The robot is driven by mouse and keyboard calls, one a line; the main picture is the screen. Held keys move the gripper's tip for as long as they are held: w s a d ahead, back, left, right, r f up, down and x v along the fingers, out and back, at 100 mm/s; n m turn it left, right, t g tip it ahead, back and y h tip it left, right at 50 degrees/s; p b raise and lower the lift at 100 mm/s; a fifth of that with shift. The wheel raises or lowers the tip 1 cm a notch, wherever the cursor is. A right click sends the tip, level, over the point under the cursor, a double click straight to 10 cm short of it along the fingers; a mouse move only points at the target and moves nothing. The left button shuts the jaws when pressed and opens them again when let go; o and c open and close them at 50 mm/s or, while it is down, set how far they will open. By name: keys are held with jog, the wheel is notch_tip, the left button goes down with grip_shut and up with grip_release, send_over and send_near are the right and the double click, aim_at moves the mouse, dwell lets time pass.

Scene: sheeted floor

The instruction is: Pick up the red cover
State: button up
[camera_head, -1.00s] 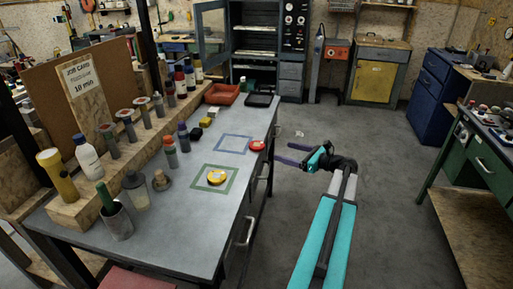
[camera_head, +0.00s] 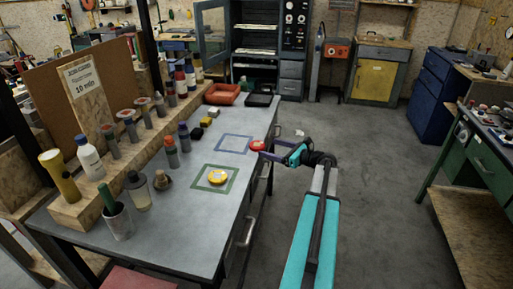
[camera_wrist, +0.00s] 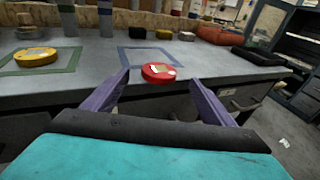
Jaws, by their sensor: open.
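The red cover (camera_head: 257,145) is a small round red piece with a pale label, lying at the right edge of the grey workbench. In the wrist view the red cover (camera_wrist: 158,72) sits between and just beyond the two purple fingers. My gripper (camera_head: 264,153) is open, level with the bench edge and reaching in from the right. In the wrist view my gripper (camera_wrist: 158,82) has its fingers spread on either side of the cover with gaps; whether either one touches it I cannot tell.
A yellow round cover (camera_head: 217,177) lies inside a green taped square (camera_head: 231,184). A blue taped square (camera_head: 220,148) is empty. Bottles stand on a wooden step (camera_head: 95,200) at the left. A red tray (camera_head: 222,94) and a black tray (camera_head: 262,99) lie at the back. The floor right of the bench is clear.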

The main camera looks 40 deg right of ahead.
aim_at(263, 146)
jog(key=shift+p+x, duration=0.8)
jog(key=shift+x, duration=1.85)
jog(key=shift+s, duration=0.1)
jog(key=shift+c, duration=0.3)
jog(key=c, duration=1.2)
jog(key=shift+c, duration=0.2)
jog(key=shift+r, duration=0.1)
jog(key=shift+r+b, duration=0.3)
jog(key=shift+r, duration=0.45)
jog(key=shift+r+b, duration=0.3)
jog(key=shift+r, duration=0.65)
jog(key=s+a+r+b, duration=0.1)
jog(key=s+a+b, duration=0.1)
jog(key=s, duration=1.4)
jog(key=shift+r, duration=0.2)
